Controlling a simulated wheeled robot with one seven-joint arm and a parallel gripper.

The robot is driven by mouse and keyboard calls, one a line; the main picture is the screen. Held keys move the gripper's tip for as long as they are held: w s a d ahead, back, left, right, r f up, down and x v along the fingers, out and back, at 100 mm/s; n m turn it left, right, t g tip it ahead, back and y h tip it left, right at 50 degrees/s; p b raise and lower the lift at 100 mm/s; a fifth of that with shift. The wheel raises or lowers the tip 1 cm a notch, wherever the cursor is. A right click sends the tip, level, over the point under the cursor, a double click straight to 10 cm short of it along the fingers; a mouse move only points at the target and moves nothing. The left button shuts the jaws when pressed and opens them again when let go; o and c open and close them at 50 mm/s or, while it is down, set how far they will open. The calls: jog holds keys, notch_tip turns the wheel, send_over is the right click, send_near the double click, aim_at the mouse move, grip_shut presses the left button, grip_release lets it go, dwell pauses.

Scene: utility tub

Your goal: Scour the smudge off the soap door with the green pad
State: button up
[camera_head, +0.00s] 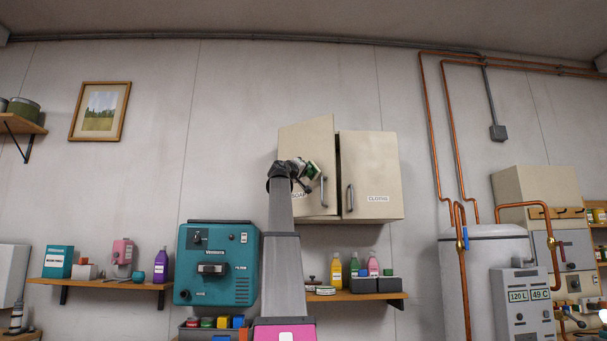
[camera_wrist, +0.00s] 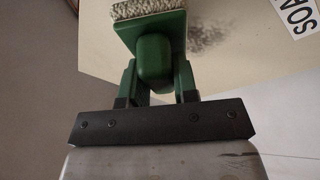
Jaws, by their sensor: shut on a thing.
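The green pad (camera_wrist: 154,45) has a green body and a pale rough scouring face. My gripper (camera_wrist: 157,85) is shut on its green body, and the rough face points away from the wrist. In the wrist view a dark grey smudge (camera_wrist: 207,37) is on the cream soap door (camera_wrist: 110,60), just right of the pad. I cannot tell whether the pad touches the door. In the head view my gripper (camera_head: 312,170) is in front of the soap door (camera_head: 308,137), the left door of the wall cupboard, which stands slightly ajar. My arm partly hides its SOAP label.
The right door (camera_head: 370,165), labelled CLOTHS, is beside the soap door. Below is a shelf (camera_head: 350,296) with several bottles and a dark bin. A teal machine (camera_head: 216,265) stands lower left. Copper pipes (camera_head: 433,130) run up the wall at right.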

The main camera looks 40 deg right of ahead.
jog(key=shift+w+r, duration=0.8)
jog(key=shift+w, duration=3.25)
jog(key=shift+s+d, duration=0.25)
jog(key=shift+s, duration=1.1)
jog(key=shift+s+d, duration=0.25)
jog(key=shift+s, duration=1.05)
jog(key=shift+s+d, duration=0.25)
jog(key=shift+s, duration=1.1)
jog(key=shift+a, duration=0.1)
jog(key=shift+s+a, duration=0.15)
jog(key=shift+a, duration=1.3)
jog(key=shift+s+a, duration=0.15)
jog(key=shift+a, duration=1.3)
jog(key=shift+a, duration=0.15)
jog(key=a, duration=0.2)
jog(key=shift+s+a, duration=0.1)
jog(key=shift+a, duration=0.25)
